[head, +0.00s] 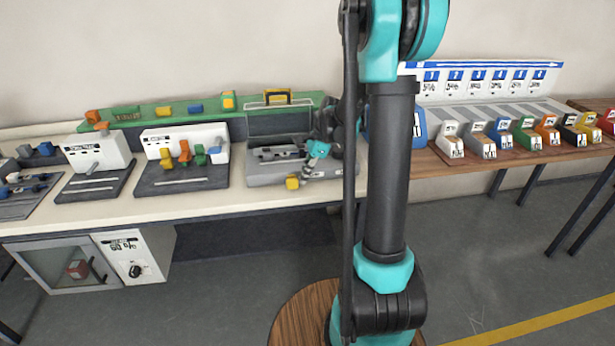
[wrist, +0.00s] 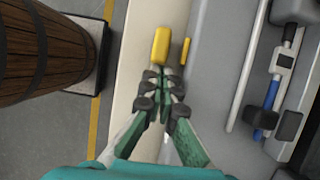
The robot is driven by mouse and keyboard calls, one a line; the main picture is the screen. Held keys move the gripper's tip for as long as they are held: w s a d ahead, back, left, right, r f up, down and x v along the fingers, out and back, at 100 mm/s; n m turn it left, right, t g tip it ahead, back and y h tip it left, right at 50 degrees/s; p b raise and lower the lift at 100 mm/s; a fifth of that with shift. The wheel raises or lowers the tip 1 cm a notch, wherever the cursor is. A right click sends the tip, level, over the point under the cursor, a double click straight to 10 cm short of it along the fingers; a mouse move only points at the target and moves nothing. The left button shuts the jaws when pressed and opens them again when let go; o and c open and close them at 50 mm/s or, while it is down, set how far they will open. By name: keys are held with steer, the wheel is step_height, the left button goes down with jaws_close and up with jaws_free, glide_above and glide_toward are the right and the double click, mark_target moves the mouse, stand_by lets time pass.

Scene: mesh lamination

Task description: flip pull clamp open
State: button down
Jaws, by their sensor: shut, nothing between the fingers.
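A yellow block-shaped handle (head: 292,183) sticks out at the front edge of the grey fixture (head: 262,178) on the bench; I take it for the pull clamp's handle. In the wrist view the yellow handle (wrist: 162,44) lies just beyond my fingertips, near the fixture's edge. My gripper (head: 306,174) is low at the fixture's front, beside the handle. In the wrist view my gripper (wrist: 155,76) is shut, with its fingertips together and nothing between them. Whether the tips touch the handle I cannot tell. My arm hides part of the fixture's right side.
In the wrist view, a rail with a blue rod (wrist: 271,94) and dark knobs lies at right. A wooden barrel (wrist: 45,50) stands at left. On the bench, a station with coloured knobs (head: 182,178) sits left of the fixture. Coloured bins (head: 488,145) stand at right.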

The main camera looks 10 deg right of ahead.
mark_target(291, 178)
steer(key=shift+a, duration=2.2)
steer(key=shift+d, duration=0.4)
steer(key=d, duration=0.3)
steer(key=v, duration=1)
steer(key=shift+d, duration=0.2)
